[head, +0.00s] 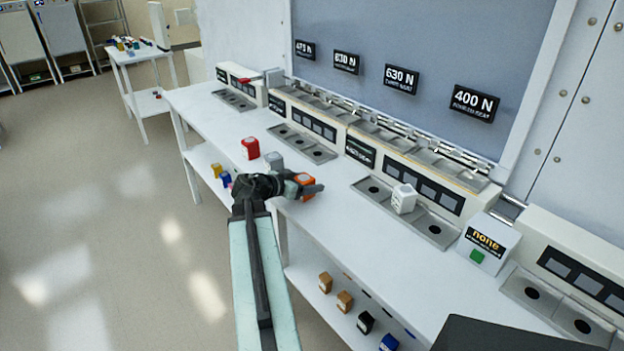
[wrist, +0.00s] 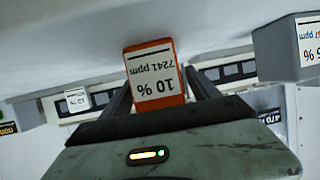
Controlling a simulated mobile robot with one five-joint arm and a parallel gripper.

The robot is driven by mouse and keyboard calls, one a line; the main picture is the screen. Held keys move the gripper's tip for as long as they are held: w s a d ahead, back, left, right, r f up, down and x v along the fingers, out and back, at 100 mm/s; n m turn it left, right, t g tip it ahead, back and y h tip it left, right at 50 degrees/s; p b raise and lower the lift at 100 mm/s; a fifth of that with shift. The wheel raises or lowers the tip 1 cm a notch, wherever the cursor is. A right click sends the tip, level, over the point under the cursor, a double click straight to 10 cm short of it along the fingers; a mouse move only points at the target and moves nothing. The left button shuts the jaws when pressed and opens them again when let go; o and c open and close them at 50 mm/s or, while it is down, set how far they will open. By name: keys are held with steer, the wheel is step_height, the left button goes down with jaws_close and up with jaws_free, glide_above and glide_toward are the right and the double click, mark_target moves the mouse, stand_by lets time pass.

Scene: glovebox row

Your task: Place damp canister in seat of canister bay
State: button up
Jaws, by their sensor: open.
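An orange canister (head: 304,180) stands on the white bench; its white label reads "10 %" and "7241 ppm", upside down, in the wrist view (wrist: 155,75). My gripper (head: 308,190) is open, with its fingers on either side of this canister; I cannot tell whether they touch it. A grey canister (head: 273,160) and a red canister (head: 250,148) stand farther left. A bay tray (head: 419,215) to the right has a white canister (head: 403,198) at its middle seat and dark round seats showing on both sides. No label names a damp canister.
Other seat trays lie along the bench, at centre left (head: 300,144) and lower right (head: 550,302). A white box (head: 487,243) reads "none" and has a green button. Black signs with N values hang behind. Several canisters stand on the lower shelf. Bare bench lies around the orange canister.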

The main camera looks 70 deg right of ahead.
steer(key=v, duration=0.1)
steer(key=p+v, duration=0.1)
steer(key=v, duration=0.3)
steer(key=shift+s+a+r+p, duration=0.1)
steer(key=shift+s+a+p, duration=0.2)
steer(key=shift+a, duration=0.05)
steer(key=shift+w+a+r, duration=0.1)
steer(key=shift+w+a, duration=0.1)
steer(key=shift+a, duration=0.15)
steer(key=shift+w, duration=0.2)
